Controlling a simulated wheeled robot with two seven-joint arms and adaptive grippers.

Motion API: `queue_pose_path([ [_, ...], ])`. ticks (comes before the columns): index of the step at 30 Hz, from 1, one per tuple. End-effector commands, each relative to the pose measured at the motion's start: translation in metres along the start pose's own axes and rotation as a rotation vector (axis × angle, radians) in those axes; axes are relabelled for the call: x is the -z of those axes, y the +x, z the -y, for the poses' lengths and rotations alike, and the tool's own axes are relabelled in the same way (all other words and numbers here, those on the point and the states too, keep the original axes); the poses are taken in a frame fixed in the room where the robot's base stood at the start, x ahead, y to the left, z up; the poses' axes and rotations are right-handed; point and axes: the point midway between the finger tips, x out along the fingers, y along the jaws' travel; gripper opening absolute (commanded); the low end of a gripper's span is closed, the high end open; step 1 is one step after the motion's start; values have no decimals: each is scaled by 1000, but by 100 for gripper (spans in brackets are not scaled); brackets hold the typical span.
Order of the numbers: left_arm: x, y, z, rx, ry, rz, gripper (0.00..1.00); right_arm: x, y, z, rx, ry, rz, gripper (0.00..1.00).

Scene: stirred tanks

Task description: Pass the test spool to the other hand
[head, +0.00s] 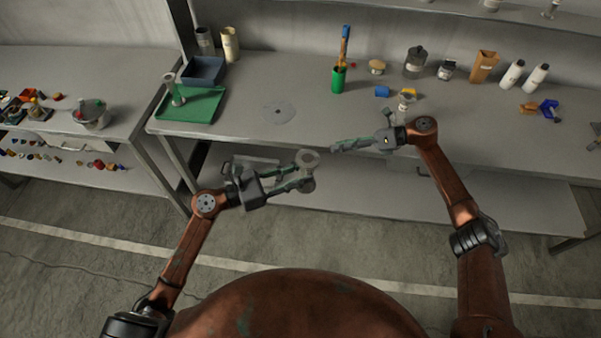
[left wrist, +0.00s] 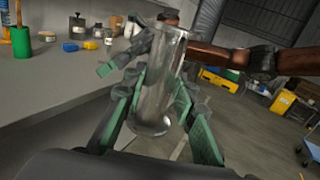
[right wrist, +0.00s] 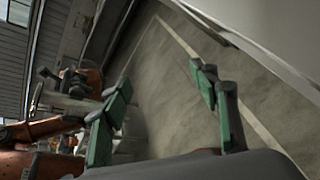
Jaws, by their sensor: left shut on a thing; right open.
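The test spool (head: 309,160) is a grey cylinder with a wide round flange. My left gripper (head: 298,184) is shut on it and holds it upright in front of the bench edge. In the left wrist view the spool (left wrist: 160,80) stands between the green finger pads, its lower end showing. My right gripper (head: 362,132) is open and empty, up and to the right of the spool and apart from it in the head view. In the right wrist view its green-padded fingers (right wrist: 160,95) are spread with only floor between them.
The bench (head: 300,110) bears a green tray (head: 205,105) with a similar flanged piece (head: 176,92), a round grey disc (head: 279,112), a green cup (head: 338,80), a blue block (head: 382,91) and several jars and bottles. Its lower shelf (head: 370,190) lies below. A side table (head: 60,120) stands left.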

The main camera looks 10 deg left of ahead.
Motion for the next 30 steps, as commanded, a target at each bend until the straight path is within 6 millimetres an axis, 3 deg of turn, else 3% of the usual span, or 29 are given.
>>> queue_pose_path([
  [1, -1, 0, 0, 0, 0, 1, 0, 13, -13, 24, -4, 174, 87, 55],
  [6, -1, 0, 0, 0, 0, 1, 0, 54, -48, 92, -30, 651, 356, 55],
  [11, -1, 0, 0, 0, 0, 2, 0, 107, -68, 151, -46, 982, 584, 55],
  [15, -1, 0, 0, 0, 0, 1, 0, 163, -78, 195, -40, 1208, 764, 55],
  [21, -1, 0, 0, 0, 0, 1, 0, 255, -84, 243, -2, 1474, 985, 55],
  [30, -1, 0, 0, 0, 0, 1, 0, 406, -84, 279, 92, 1815, 1256, 55],
])
